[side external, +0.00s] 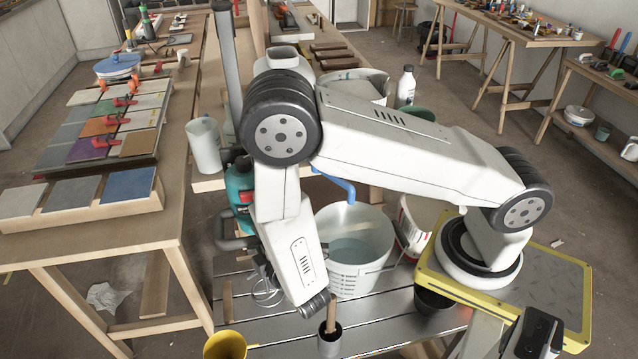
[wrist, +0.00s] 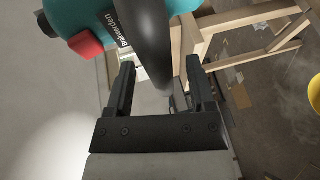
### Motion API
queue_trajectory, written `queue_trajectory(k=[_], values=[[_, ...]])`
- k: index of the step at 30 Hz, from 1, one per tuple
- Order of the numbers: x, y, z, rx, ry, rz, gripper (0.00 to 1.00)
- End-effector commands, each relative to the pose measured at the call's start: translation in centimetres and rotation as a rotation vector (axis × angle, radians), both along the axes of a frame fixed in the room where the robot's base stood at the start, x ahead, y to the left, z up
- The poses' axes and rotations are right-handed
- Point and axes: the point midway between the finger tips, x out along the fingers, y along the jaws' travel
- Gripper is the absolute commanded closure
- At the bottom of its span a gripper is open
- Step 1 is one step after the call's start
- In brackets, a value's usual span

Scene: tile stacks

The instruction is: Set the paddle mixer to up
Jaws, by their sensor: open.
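The paddle mixer (side external: 239,190) has a teal body and dark handles, and stands at a grey vertical column left of my arm. A wire paddle shape (side external: 266,292) shows low beside my forearm. In the wrist view the teal mixer body (wrist: 85,15) is close at the top, with a red part (wrist: 86,45) on it. A thick dark handle (wrist: 148,40) reaches down between the fingers of my open gripper (wrist: 160,65). I cannot tell whether the fingers touch it. My forearm hides most of the gripper in the side view.
A translucent bucket (side external: 352,277) stands on the slatted metal bench (side external: 375,333). A wooden table with tile samples (side external: 110,255) is at left; a pitcher (side external: 203,147) is behind the mixer.

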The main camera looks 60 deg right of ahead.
Motion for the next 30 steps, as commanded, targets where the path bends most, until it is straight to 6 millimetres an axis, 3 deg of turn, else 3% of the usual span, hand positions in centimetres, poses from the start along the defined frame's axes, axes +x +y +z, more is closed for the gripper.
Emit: queue_trajectory(k=[16, 21, 23, 30], values=[[1.09, -0.47, -0.23, 0.0, 0.0, 0.001, 0.3], [1.09, -0.46, -0.22, 0.0, 0.0, 0.001, 0.84], [1.09, -0.46, -0.22, 0.0, 0.0, 0.001, 1.0], [1.08, -0.46, -0.22, 0.0, 0.0, 0.001, 1.0]])
